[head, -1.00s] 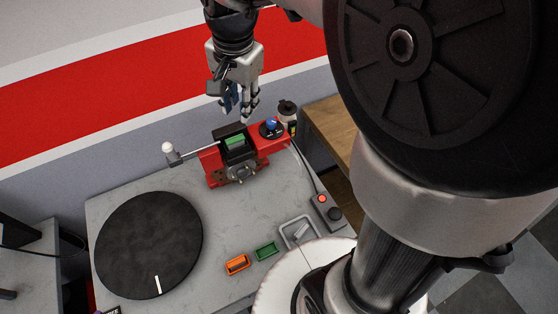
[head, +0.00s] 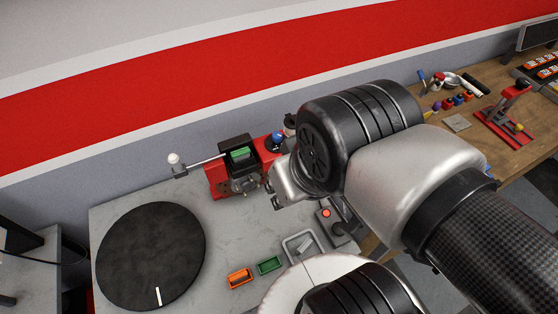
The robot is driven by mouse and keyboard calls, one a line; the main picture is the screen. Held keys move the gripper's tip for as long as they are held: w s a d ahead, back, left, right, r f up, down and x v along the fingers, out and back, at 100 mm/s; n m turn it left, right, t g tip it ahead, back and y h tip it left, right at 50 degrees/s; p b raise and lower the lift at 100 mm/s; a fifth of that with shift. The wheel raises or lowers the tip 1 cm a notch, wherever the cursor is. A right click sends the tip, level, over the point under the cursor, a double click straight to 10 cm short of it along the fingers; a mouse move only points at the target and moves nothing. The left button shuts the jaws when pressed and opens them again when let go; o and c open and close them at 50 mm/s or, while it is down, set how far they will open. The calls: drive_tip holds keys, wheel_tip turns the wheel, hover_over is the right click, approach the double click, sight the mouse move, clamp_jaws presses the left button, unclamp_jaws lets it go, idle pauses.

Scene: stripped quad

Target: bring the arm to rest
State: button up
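My arm (head: 415,175) is folded across the right half of the head view, its large black joint and silver links close to the camera. Its far end, a silver link (head: 290,182), shows just right of the red machine (head: 218,182) on the grey table (head: 215,225).
The red machine has a green block (head: 241,153), a blue knob (head: 277,138) and a lever with a white ball (head: 173,159). A black disc (head: 150,250), orange tray (head: 239,278), green tray (head: 269,265) and red-button box (head: 333,222) share the table. A wooden bench (head: 450,150) stands right.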

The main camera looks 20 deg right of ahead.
wheel_tip(320, 180, down, 15)
drive_tip(key=b, duration=1.5)
drive_tip(key=shift+f, duration=0.1)
